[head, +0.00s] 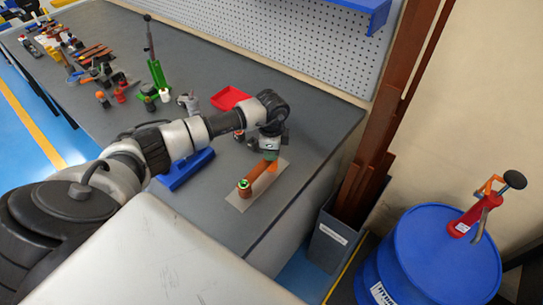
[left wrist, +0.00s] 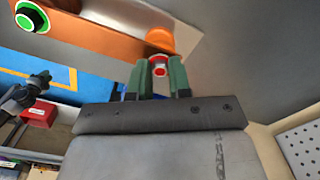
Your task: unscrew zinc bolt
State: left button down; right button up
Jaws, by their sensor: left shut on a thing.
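A copper-coloured bar (head: 257,174) lies on a thin grey-beige plate near the bench's right end. It also shows at the top of the left wrist view (left wrist: 95,32). A green-ringed fastener (head: 244,184) sits at its near end and also shows in the left wrist view (left wrist: 30,17). My left gripper (head: 270,153) is at the bar's far end. In the left wrist view its green fingers (left wrist: 159,78) are shut on a small round piece with a red and white ring, seemingly the zinc bolt (left wrist: 159,69). An orange rounded part (left wrist: 160,39) is beside it. My right gripper is not in view.
A blue block (head: 186,169) lies left of the plate (head: 242,204). A red tray (head: 229,98) and a green lever tool (head: 157,74) stand farther back. Several tools crowd the far left. A blue drum (head: 430,260) stands right of the bench.

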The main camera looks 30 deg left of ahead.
pick_arm(q)
jog(key=n+p, duration=0.2)
jog(key=n, duration=0.1)
jog(key=shift+r, duration=0.3)
jog(key=shift+f+n+p, duration=0.15)
jog(key=shift+n+p, duration=0.3)
jog(key=shift+n, duration=0.45)
jog(key=shift+f, duration=0.1)
jog(key=c, duration=1.3)
grip_release()
jog(key=shift+c, duration=0.2)
jog(key=m+b, duration=0.1)
jog(key=m, duration=0.2)
jog(key=shift+f, duration=0.1)
jog(key=m, duration=0.2)
jog(key=shift+m, duration=0.3)
